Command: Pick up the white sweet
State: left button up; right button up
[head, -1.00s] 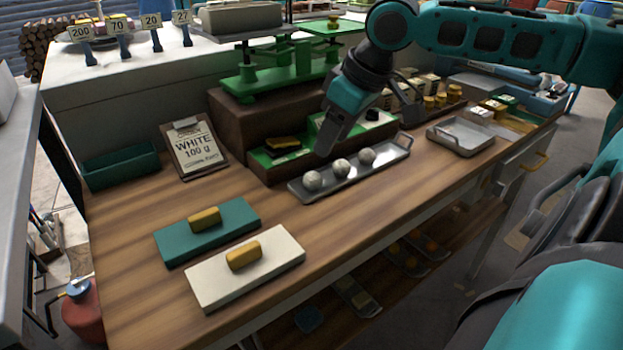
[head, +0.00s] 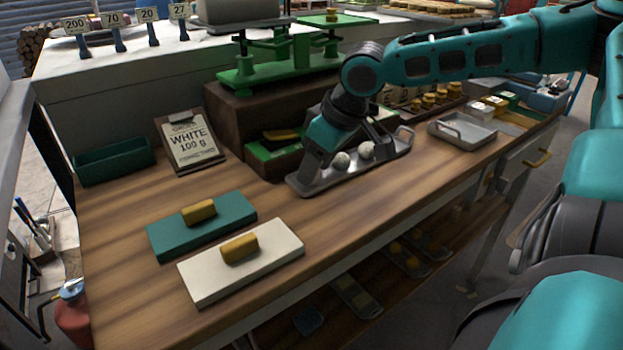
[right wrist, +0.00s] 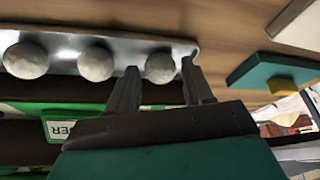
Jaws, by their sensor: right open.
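Three round white sweets sit in a row on a long grey metal tray (head: 326,179). In the head view the middle sweet (head: 341,160) and the far sweet (head: 366,150) show, while my right gripper (head: 306,172) hides the near one. In the right wrist view the near sweet (right wrist: 161,67) lies between the two open finger tips of my right gripper (right wrist: 158,72). The middle sweet (right wrist: 95,64) and the far sweet (right wrist: 26,60) are to its left, outside the fingers. I cannot tell whether a finger touches the near sweet. My left gripper is not in view.
A brown stepped stand (head: 225,115) with a green scale rises behind the tray. A clipboard reading WHITE 100 g (head: 191,141), a teal block (head: 235,211) and a white block (head: 270,262) are to the left. An empty metal tray (head: 470,135) is to the right.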

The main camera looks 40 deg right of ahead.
jog(key=shift+w+f, duration=0.15)
jog(key=shift+f, duration=0.3)
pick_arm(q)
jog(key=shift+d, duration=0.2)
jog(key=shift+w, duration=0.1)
pick_arm(e)
jog(key=shift+c, duration=0.4)
jog(key=c, duration=0.7)
pick_arm(q)
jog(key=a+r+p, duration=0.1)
jog(key=p, duration=0.1)
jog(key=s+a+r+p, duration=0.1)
jog(key=p, duration=0.2)
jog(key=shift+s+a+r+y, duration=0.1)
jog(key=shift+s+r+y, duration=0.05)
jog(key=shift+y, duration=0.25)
pick_arm(e)
notch_tip(320, 180, up, 20)
jog(key=shift+r, duration=0.1)
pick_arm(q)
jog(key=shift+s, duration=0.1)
